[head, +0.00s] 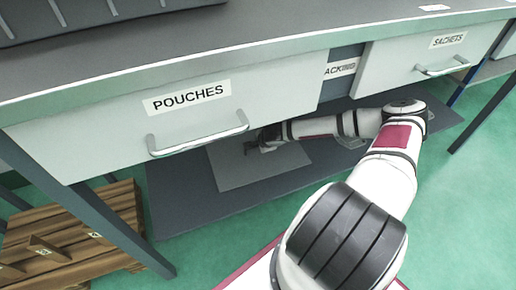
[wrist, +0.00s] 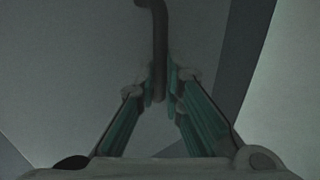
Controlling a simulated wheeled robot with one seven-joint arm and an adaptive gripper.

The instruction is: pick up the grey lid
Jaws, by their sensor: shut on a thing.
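The grey lid (head: 232,172) is a flat, lighter grey panel over the dark lower shelf, beneath the POUCHES drawer. It fills much of the wrist view (wrist: 70,60). A dark bent bar handle (wrist: 160,40) rises in front of it. My gripper (head: 264,142) is under the bench at the lid's upper edge, partly hidden by the drawer and its handle. In the wrist view my gripper (wrist: 161,88) has its green-padded fingers closed on the lower end of the bar. I cannot tell whether the lid rests on the shelf or is raised.
The POUCHES drawer (head: 100,135) and the SACHETS drawer (head: 400,62) hang close above my arm. The dark lower shelf (head: 180,205) has bare room around the lid. A wooden pallet (head: 120,205) stands at the left beside a bench leg (head: 100,220).

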